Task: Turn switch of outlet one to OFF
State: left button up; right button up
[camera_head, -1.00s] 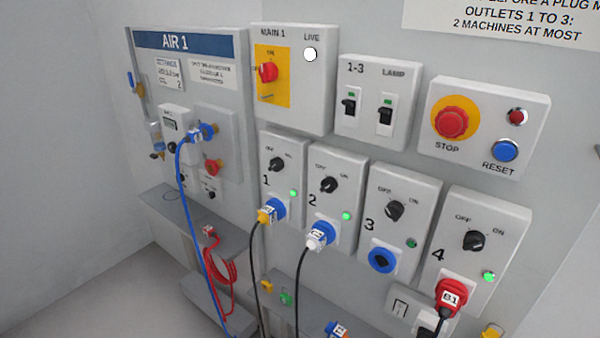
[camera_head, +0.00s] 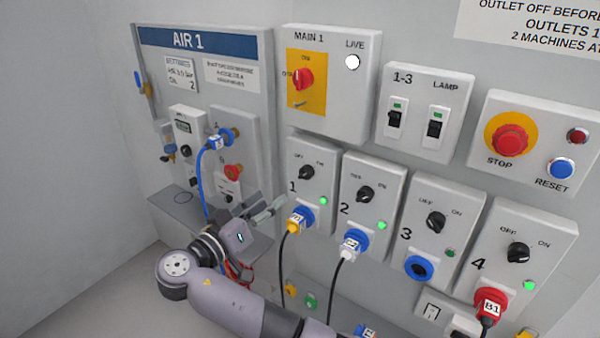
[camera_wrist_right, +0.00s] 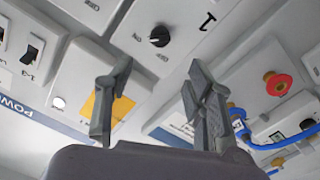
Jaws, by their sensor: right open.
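Outlet one (camera_head: 312,190) is a white box with a black rotary switch (camera_head: 306,172), a lit green lamp and a blue socket holding a yellow plug (camera_head: 298,221). The switch knob points toward ON, up and to the right. In the right wrist view, the switch (camera_wrist_right: 159,36) shows above and between the fingers. My right gripper (camera_head: 274,206) is left of outlet one, in front of the air panel's lower right, apart from the switch. In the right wrist view, its fingers (camera_wrist_right: 150,92) are spread and empty. My left gripper is not in view.
Outlet two (camera_head: 372,196) with a white plug stands right of outlet one, then outlets three and four. The main box (camera_head: 345,105) is above. The air panel (camera_head: 205,75) with a blue hose (camera_head: 199,175) is left. Black cables hang below the plugs.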

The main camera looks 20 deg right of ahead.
aim_at(302, 175)
jog(key=p+x, duration=0.3)
jog(key=x, duration=0.9)
jog(key=shift+w+d, duration=0.25)
jog(key=shift+c, duration=0.5)
jog(key=c, duration=1)
jog(key=shift+c, duration=0.2)
